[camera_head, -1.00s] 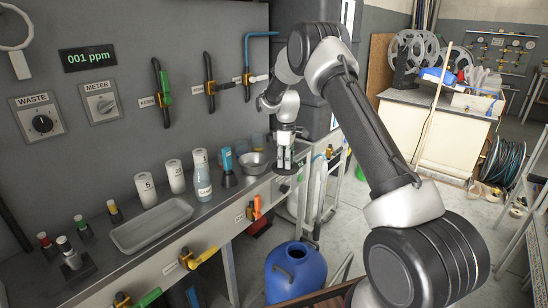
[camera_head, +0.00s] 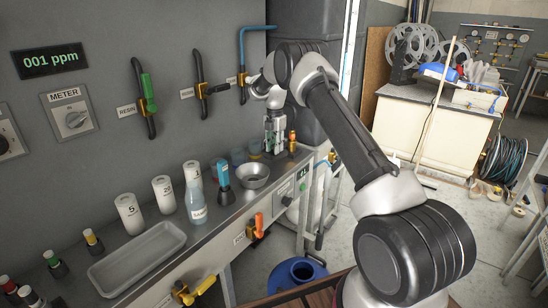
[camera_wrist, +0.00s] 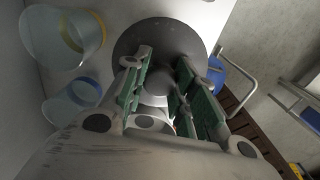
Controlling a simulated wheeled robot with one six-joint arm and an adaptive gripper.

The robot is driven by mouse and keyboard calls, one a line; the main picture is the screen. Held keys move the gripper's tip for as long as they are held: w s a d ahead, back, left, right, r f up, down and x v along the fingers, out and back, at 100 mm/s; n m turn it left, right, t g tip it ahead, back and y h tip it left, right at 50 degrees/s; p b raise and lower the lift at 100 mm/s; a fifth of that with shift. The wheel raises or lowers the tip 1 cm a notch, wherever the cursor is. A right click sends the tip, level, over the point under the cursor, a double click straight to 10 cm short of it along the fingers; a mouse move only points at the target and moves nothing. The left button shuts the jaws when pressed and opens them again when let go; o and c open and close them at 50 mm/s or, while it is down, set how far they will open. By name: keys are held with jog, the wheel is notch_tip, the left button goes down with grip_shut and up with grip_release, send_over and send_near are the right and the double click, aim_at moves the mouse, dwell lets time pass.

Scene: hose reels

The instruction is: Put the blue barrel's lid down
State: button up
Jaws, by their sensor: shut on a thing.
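The blue barrel (camera_head: 300,272) stands on the floor at the bottom of the head view, beside the bench, with a dark round opening on top. My gripper (camera_head: 274,138) is over the far right end of the bench, behind the metal bowl. In the wrist view my gripper (camera_wrist: 160,100) has its green-padded fingers around the rounded knob of a dark grey disc, the lid (camera_wrist: 140,40). The fingers hide part of the knob. Whether the lid touches the bench cannot be told. Part of a blue object, perhaps the barrel, shows beyond the lid's right edge.
Two clear beakers (camera_wrist: 62,36) stand close to the lid. On the bench are the metal bowl (camera_head: 252,176), a blue-capped bottle (camera_head: 222,180), white numbered containers and a grey tray (camera_head: 138,258). An orange-handled valve (camera_head: 259,225) sits on the bench front. Wall valves hang above.

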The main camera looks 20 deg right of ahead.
jog(key=shift+f, duration=2.25)
jog(key=o, duration=1)
jog(key=shift+f, duration=0.1)
